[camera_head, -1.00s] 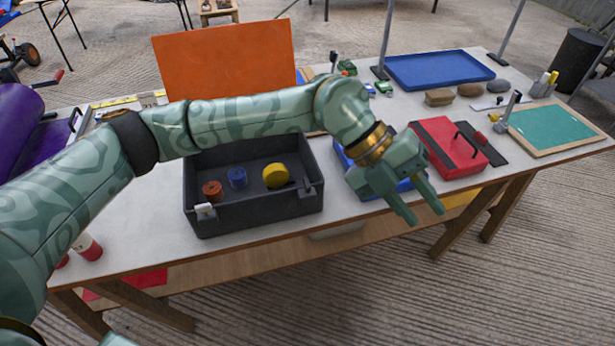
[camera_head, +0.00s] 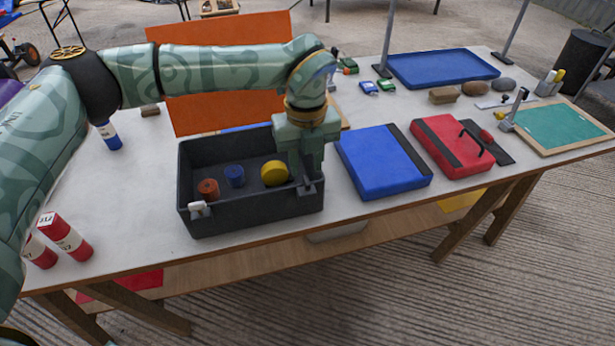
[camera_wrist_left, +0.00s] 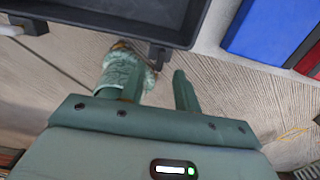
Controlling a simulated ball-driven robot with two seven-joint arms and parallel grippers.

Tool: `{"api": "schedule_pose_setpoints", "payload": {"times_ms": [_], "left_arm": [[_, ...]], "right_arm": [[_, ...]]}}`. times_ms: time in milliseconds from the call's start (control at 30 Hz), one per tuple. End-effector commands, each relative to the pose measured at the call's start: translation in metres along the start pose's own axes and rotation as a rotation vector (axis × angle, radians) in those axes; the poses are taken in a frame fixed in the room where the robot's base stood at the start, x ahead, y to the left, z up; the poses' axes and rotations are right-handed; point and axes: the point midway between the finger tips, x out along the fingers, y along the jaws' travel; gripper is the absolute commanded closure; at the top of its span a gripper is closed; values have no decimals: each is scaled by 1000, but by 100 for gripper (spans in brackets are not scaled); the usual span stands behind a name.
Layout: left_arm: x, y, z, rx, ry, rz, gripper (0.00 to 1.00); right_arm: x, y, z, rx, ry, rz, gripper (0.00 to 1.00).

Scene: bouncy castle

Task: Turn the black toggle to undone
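The black toggle (camera_head: 307,188) sits at the right end of the near wall of the dark crate (camera_head: 250,214). It is dark on dark, so its exact setting is hard to tell. In the left wrist view the toggle (camera_wrist_left: 157,57) juts from the crate's edge, ahead of the gap between my fingers. My left gripper (camera_head: 304,170) points down over the crate's right end, close to the toggle; contact cannot be told. Its fingers stand apart in the wrist view (camera_wrist_left: 155,88), with nothing between them. My right gripper is out of view.
A white toggle (camera_head: 199,208) is at the crate's front left. Inside are a red piece (camera_head: 208,188), a blue piece (camera_head: 234,176) and a yellow piece (camera_head: 274,173). A blue case (camera_head: 380,165) lies right of the crate. An orange panel (camera_head: 215,110) stands behind.

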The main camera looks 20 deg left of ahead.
Motion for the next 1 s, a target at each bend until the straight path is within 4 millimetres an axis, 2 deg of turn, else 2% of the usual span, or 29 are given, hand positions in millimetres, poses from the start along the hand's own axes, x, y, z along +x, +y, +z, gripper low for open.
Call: {"api": "schedule_pose_setpoints", "payload": {"times_ms": [33,200,567,600,700,1000], "left_arm": [[14,0,0,0,3,2,68],[34,0,0,0,1,0,68],[40,0,0,1,-1,-2,68],[40,0,0,1,-1,-2,71],[40,0,0,1,-1,-2,99],[39,0,0,10,-1,-2,100]], "right_arm": [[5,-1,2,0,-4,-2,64],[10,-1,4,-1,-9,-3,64],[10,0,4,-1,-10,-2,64],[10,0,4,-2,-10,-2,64],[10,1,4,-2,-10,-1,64],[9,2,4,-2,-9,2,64]]}}
